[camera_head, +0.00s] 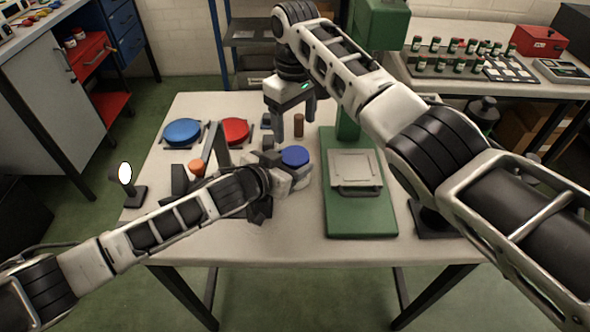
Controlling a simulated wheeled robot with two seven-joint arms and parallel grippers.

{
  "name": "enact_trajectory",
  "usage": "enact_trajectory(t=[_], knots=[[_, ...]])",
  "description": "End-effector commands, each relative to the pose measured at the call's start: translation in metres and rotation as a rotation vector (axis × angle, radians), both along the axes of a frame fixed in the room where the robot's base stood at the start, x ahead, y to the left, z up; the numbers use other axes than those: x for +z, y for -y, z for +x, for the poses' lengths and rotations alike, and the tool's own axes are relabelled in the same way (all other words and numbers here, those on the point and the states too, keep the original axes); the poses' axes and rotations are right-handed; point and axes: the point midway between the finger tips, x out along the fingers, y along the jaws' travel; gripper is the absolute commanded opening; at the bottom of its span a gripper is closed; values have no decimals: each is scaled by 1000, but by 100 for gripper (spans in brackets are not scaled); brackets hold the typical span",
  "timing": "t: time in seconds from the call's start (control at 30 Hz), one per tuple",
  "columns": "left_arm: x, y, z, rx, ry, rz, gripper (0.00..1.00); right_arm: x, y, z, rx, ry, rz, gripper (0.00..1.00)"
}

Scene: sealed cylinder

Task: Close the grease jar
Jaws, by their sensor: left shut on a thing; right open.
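A round thing with a blue top (295,156), likely the grease jar, is at the middle of the white table. I cannot tell whether the blue is a lid or the contents. My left gripper (291,172) is shut on it from the left and front, hiding most of its side. My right gripper (294,118) points down behind it, open and apart from it. A small brown cylinder (298,125) stands near the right gripper's fingers. A blue disc (183,131) and a red disc (235,130) sit on dark holders at the back left.
A green press (360,221) with a pale plate stands right of the jar, close to my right arm. An orange ball-like thing (196,166) and dark upright pieces stand left. A small round mirror or lamp (125,173) is at the left edge. The front table strip is clear.

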Motion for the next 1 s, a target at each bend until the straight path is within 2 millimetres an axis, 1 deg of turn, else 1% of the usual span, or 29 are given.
enact_trajectory(t=[0.17, 0.27, 0.5, 0.7, 0.83, 1.0], knots=[[0, 0, 0, 0, -1, 1, 0, -3, 0, 0, -2, -1, -1, 70], [0, 0, 0, 0, -1, 1, 0, -12, 0, 0, -2, -2, -1, 70], [0, 0, 0, 0, -1, 1, 0, -49, 0, -1, -2, -4, -1, 70], [0, 0, 0, 0, -1, 1, 0, -73, 0, -1, -2, -3, -1, 70], [0, 0, 0, 0, -1, 1, 0, -80, 0, -1, -1, -1, -1, 70], [0, 0, 0, 0, -1, 1, 0, -81, 0, 0, -2, -1, -1, 70]])
